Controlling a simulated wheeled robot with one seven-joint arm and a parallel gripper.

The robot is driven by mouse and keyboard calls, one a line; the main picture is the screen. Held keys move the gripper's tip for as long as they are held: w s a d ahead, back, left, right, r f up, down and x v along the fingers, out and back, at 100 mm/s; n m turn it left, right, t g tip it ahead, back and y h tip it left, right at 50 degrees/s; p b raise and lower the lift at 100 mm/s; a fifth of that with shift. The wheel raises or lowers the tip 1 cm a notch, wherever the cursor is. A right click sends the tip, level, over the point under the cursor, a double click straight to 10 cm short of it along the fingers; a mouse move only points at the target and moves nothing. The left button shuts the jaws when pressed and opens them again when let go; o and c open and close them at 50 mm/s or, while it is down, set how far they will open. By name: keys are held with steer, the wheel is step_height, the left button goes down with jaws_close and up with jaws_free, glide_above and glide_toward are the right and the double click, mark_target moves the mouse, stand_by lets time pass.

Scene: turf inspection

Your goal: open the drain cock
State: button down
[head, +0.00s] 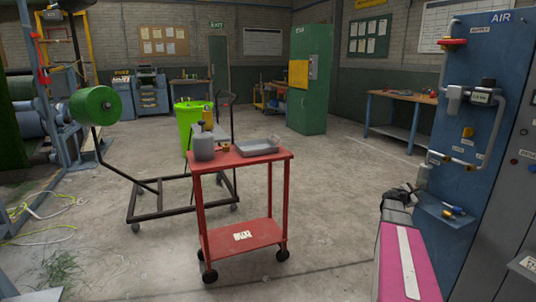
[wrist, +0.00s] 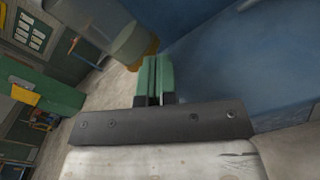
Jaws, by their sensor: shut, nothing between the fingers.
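The blue AIR panel (head: 490,60) stands at the right of the head view, with grey pipes and fittings. A small pale bowl (head: 423,175) hangs at the low left end of the pipework. In the wrist view a clear, greyish bowl (wrist: 122,38) shows with an amber-brown piece (wrist: 151,46) at its lower end. I cannot tell for sure whether that piece is the drain cock. My gripper (wrist: 155,62) has its green fingers together, empty, just below and beside the amber piece. Contact is unclear. In the head view my dark gripper (head: 402,190) is close to the bowl.
A small blue shelf (head: 462,222) with a screwdriver (head: 453,210) juts from the panel below the pipes, right of my gripper. A red knob (head: 452,41) sticks out higher up. A red cart (head: 225,164) stands mid-floor; floor between it and the panel is clear.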

steer(key=v, duration=0.6)
stand_by(0.4)
steer(key=shift+r, duration=0.1)
